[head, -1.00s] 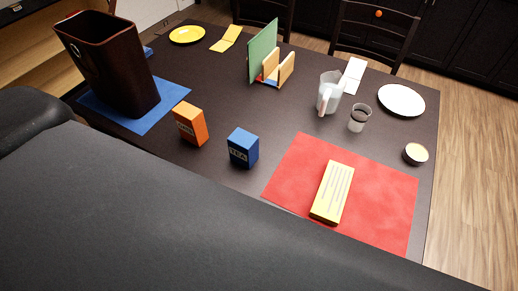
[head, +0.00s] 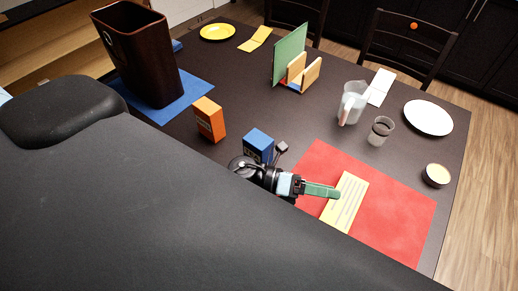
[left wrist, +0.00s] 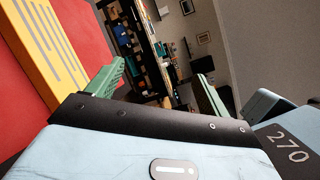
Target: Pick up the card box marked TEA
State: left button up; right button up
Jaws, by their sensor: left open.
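The blue card box marked TEA (head: 258,145) stands upright on the dark table in the head view. My left wrist and arm hide its lower part, and its label shows only partly. My left gripper (head: 315,188) is just right of and nearer than the box, pointing right over the red mat, with a green finger by the yellow box. In the left wrist view my left gripper (left wrist: 160,82) has its green fingers wide apart with nothing between them. The TEA box does not show there. I cannot see my right gripper.
An orange box (head: 209,119) stands left of the TEA box. A yellow box (head: 347,205) lies on the red mat (head: 395,217). A brown bin (head: 140,55) stands on a blue mat. A jug (head: 352,103) and glass (head: 380,131) stand right. The table's middle is clear.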

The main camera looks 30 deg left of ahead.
pick_arm(q)
notch_tip(320, 180, down, 3)
jog(key=w+a+m+g+y, duration=0.15)
jog(key=m+g+y, duration=0.3)
jog(key=m, duration=0.45)
jog(key=r+m+g+y, duration=0.1)
jog(key=m+y, duration=0.6)
jog(key=y, duration=0.6)
send_over(258, 139)
jog(key=shift+s+d, duration=0.2)
jog(key=shift+f, duration=0.95)
jog(key=shift+w+a+f, duration=0.1)
jog(key=shift+w+f, duration=0.05)
jog(key=shift+f, duration=1.35)
jog(key=shift+w+a+f, duration=0.1)
jog(key=shift+f, duration=1.35)
jog(key=c, duration=1.1)
jog(key=shift+o, duration=0.2)
